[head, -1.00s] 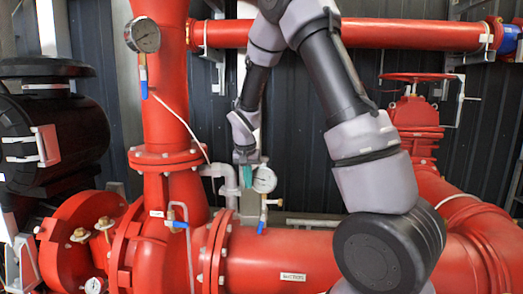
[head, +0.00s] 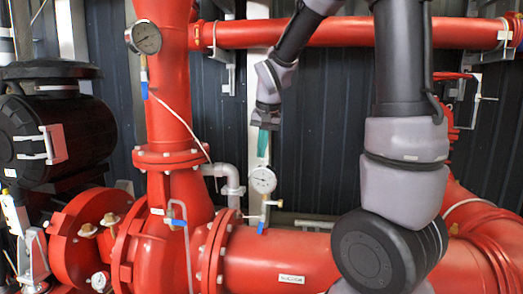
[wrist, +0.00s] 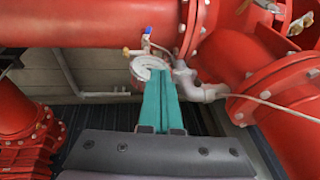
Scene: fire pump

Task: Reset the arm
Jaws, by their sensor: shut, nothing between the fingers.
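My gripper (head: 263,142) hangs in the middle of the head view, fingers pointing down. Its teal fingers are together and hold nothing. In the head view it appears above a small round pressure gauge (head: 262,181), in front of the dark corrugated wall. In the wrist view my gripper (wrist: 161,102) reaches up the picture, and its tips overlap the face of the gauge (wrist: 150,68). I cannot tell how far apart tips and gauge are. My arm fills the right part of the head view.
A large red suction pipe (head: 290,262) runs along the bottom. A red vertical pipe with a gauge (head: 146,38) stands at left, beside a black motor (head: 58,130). A red horizontal pipe (head: 290,33) crosses behind my arm. A white pipe (head: 226,174) is close to the small gauge.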

